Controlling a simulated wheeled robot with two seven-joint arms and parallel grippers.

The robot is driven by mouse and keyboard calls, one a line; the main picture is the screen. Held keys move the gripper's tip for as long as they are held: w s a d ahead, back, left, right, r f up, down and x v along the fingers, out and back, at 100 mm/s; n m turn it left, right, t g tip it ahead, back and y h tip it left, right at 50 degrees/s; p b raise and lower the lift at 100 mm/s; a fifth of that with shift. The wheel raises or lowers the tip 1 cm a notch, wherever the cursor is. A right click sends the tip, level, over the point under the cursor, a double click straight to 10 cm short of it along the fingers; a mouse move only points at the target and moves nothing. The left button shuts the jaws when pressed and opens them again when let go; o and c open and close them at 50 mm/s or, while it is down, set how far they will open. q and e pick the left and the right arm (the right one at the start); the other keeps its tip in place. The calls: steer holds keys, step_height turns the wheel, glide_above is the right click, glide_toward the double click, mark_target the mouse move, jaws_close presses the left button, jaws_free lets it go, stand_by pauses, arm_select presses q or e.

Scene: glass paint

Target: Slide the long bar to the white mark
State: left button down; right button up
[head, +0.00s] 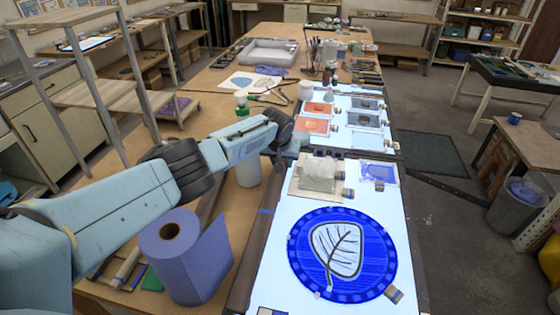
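A long dark bar (445,189) reaches out past the right edge of the lit table; a dark strip in line with it crosses between the two lit panels. I take this to be the long bar, but its left end is hidden by my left arm. My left gripper (283,138) is at the left edge of the lit table, near that strip. Its fingertips are too small and dark to tell open from shut, or whether they touch the bar. I cannot make out the white mark. My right gripper is not in view.
A round blue glass piece with a leaf (378,250) lies on the near lit panel. A white block (318,173) stands behind it. A blue paper roll (185,255) stands at the near left. Small coloured panes (315,126) lie on the far panel.

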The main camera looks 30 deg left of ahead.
arm_select(q)
steer(key=d, duration=0.3)
steer(key=shift+w+f+b, duration=0.1)
steer(key=shift+w+b, duration=0.25)
steer(key=shift+w+d, duration=0.1)
steer(key=shift+d, duration=0.2)
steer(key=shift+a, duration=0.1)
steer(key=c, duration=1)
jaws_free()
steer(key=shift+a, duration=0.25)
steer(key=shift+o, duration=0.4)
steer(key=shift+d, duration=0.15)
